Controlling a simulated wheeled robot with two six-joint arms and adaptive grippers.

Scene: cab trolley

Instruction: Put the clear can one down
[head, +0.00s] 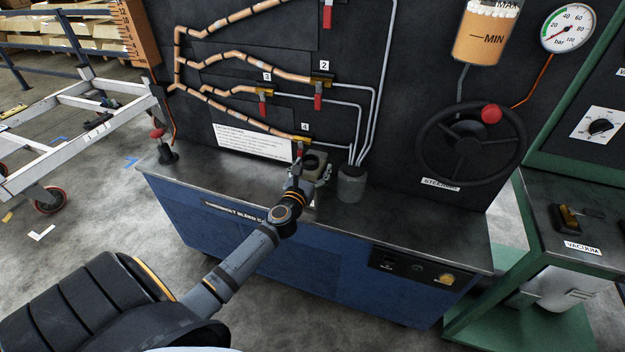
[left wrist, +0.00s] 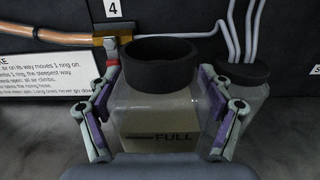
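The clear can (left wrist: 160,108) has a dark round collar on top and a FULL line on its front. It is upright between the two fingers of my left gripper (left wrist: 160,112), whose purple pads press on its sides. In the head view the left gripper (head: 308,178) is over the back of the blue bench, below valve 4, and partly hides the can (head: 316,161). I cannot tell whether the can's base touches the bench top. My right gripper is in neither view.
A second, greyish can (head: 351,184) with a dark top stands just right of the held one, under the thin pipes. The bench top (head: 410,226) is clear to its right. A black steering wheel (head: 470,143) and a red-knobbed lever (head: 160,148) flank the area.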

